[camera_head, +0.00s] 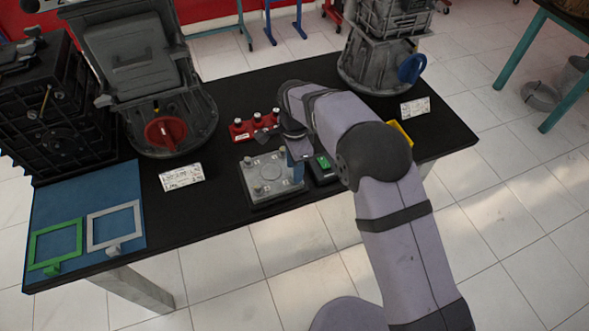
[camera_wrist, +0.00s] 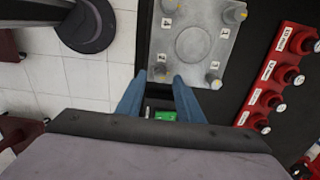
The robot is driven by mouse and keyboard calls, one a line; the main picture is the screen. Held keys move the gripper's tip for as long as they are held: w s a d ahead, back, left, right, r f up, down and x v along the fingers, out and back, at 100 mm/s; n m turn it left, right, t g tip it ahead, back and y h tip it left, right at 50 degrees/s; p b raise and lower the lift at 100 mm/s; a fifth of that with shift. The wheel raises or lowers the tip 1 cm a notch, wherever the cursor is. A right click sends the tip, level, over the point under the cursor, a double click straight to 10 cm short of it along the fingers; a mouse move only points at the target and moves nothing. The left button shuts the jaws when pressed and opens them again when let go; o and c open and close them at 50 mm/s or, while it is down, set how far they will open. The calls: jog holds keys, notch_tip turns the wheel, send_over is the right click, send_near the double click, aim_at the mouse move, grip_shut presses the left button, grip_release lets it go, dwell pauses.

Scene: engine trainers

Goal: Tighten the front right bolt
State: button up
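A grey metal plate (camera_head: 265,185) with a bolt at each corner and a ring in its middle lies on the black table. It also shows in the wrist view (camera_wrist: 190,47), with small number labels near the bolts. The front right bolt (camera_wrist: 160,74) is at the plate's lower-left corner there. My gripper (camera_head: 297,158) is over the plate's right side in the head view and hides that corner. In the wrist view its two blue fingers are apart, with the bolt seen between their tips. I cannot tell the height gap or any contact.
A red rack (camera_head: 255,127) with several knobs stands behind the plate. A black device with a green top (camera_head: 323,161) is at its right. Engines (camera_head: 140,65) stand at the back. Green (camera_head: 57,247) and grey (camera_head: 115,227) frames lie on a blue mat at left.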

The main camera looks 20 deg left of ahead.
jog(key=shift+r+b, duration=0.6)
jog(key=shift+r, duration=2.4)
jog(key=shift+d, duration=0.1)
jog(key=shift+w+d+r, duration=0.1)
jog(key=shift+d, duration=0.15)
jog(key=s+d+r+n, duration=0.1)
jog(key=d+n, duration=0.1)
jog(key=d, duration=0.9)
jog(key=s+d+r+n, duration=0.1)
jog(key=d+r+n, duration=0.15)
jog(key=d, duration=0.95)
jog(key=s+d+f+n, duration=0.1)
jog(key=s+d+n, duration=0.1)
jog(key=s+d, duration=0.4)
jog(key=s+d+f+n, duration=0.2)
jog(key=s+d, duration=0.5)
jog(key=s, duration=0.1)
jog(key=shift+s+d+f+n+p, duration=0.25)
jog(key=shift+d+n+p, duration=0.05)
jog(key=shift+n, duration=0.05)
